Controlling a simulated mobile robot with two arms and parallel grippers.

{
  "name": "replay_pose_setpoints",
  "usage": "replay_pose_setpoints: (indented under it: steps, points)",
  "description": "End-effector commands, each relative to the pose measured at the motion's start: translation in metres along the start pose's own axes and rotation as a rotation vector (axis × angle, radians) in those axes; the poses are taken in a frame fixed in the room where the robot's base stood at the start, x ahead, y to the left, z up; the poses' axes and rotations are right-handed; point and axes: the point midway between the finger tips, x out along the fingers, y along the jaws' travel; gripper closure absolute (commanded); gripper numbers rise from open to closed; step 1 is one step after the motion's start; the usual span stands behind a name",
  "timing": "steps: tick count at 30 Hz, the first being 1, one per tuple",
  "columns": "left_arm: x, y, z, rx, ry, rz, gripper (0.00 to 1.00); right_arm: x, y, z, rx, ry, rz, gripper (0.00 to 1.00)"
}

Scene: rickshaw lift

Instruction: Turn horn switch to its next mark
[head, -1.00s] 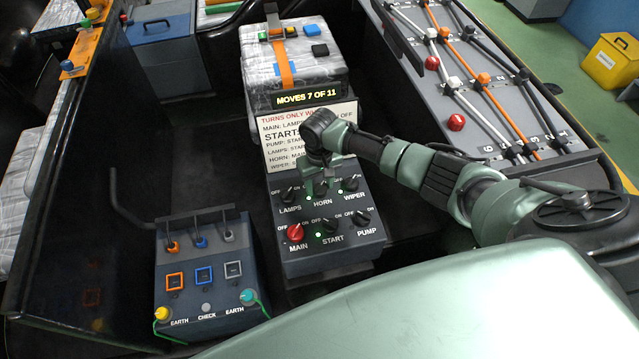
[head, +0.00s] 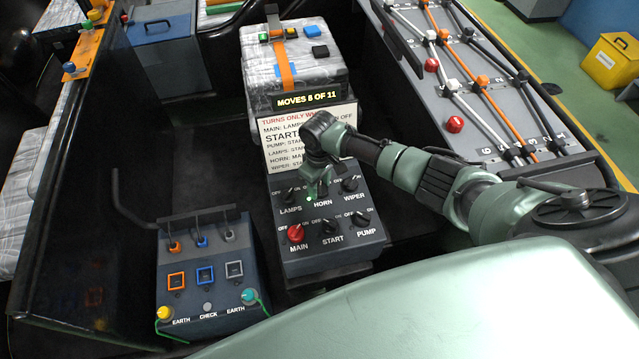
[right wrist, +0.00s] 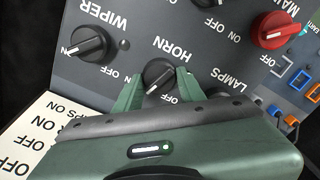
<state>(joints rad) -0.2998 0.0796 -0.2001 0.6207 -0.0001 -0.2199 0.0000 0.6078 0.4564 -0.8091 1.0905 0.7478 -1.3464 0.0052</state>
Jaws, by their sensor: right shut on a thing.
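The horn switch (right wrist: 158,75) is a round black knob on the grey switch box (head: 290,245), marked HORN, OFF and ON. My right gripper (right wrist: 154,78) is shut on this knob in the right wrist view, one green finger on each side. In the head view the right gripper (head: 318,182) reaches down over the top row and hides most of the knob. A small green light (head: 309,198) glows between the lamps switch (head: 289,194) and the horn switch. My left gripper is not in view.
The wiper switch (head: 350,184), red main switch (head: 295,233), start switch (head: 330,227) and pump switch (head: 361,217) sit close by. A sign with switching rules (head: 280,150) stands behind, under a "MOVES 8 OF 11" display (head: 307,99). An earth-check box (head: 210,270) stands to the left.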

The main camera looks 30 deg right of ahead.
Motion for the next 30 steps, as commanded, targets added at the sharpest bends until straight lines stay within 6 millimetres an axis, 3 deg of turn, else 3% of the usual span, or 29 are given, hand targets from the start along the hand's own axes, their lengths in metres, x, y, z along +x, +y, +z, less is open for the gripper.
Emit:
replay_pose_setpoints:
  steps: [30]
  points:
    - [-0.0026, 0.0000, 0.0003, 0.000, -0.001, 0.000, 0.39, -0.0005, -0.0030, 0.0001, -0.930, 0.004, 0.001, 1.00]
